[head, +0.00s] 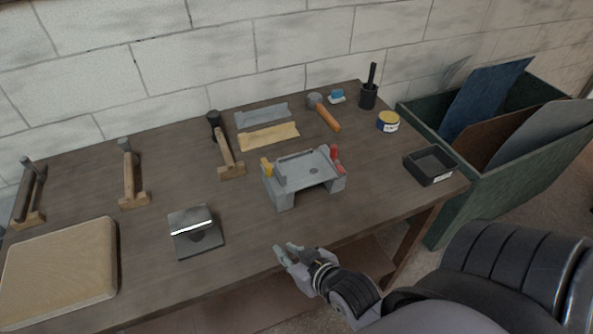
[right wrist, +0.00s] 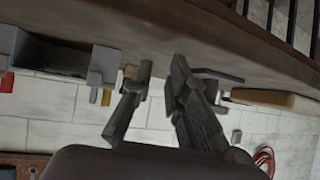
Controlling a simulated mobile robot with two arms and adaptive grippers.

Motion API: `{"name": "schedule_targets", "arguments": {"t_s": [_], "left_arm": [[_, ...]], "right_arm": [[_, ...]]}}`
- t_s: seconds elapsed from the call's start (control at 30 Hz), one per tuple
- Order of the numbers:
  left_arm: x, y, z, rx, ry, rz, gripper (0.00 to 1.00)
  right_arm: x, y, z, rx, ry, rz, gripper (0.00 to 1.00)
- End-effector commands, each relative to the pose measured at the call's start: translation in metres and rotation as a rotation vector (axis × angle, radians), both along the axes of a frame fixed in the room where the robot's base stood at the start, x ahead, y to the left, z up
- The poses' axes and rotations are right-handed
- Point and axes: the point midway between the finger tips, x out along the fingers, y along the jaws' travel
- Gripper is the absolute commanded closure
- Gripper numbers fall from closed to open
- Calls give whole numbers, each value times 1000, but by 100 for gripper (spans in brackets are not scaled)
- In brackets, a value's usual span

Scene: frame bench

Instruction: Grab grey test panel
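A grey panel (head: 545,130) leans in the green bin (head: 450,205) at the right, beside a brown panel (head: 495,138) and a blue panel (head: 483,98). The bin hides their lower parts. My right gripper (head: 288,252) is over the front edge of the workbench, left of the bin and well apart from the panels. Its fingers stand apart with nothing between them, as the right wrist view (right wrist: 162,64) also shows. My left gripper is out of view.
The workbench (head: 345,215) bears a grey jig (head: 312,170), a black tray (head: 430,166), a yellow-lidded tin (head: 388,121), a metal stand (head: 195,238), a tan pad (head: 60,272) and several hammer-like tools. A brick wall stands behind.

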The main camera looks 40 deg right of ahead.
Motion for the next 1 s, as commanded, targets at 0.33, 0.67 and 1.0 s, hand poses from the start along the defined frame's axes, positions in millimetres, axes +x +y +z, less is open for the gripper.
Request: {"name": "schedule_targets", "arguments": {"t_s": [0.33, 0.67, 1.0], "left_arm": [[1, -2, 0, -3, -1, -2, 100], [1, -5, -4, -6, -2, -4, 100], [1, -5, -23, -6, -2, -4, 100]], "right_arm": [[5, -47, 37, -34, -432, -172, 85], [4, -68, 56, -72, -592, -238, 85], [71, -83, 55, -72, -596, -238, 85]]}}
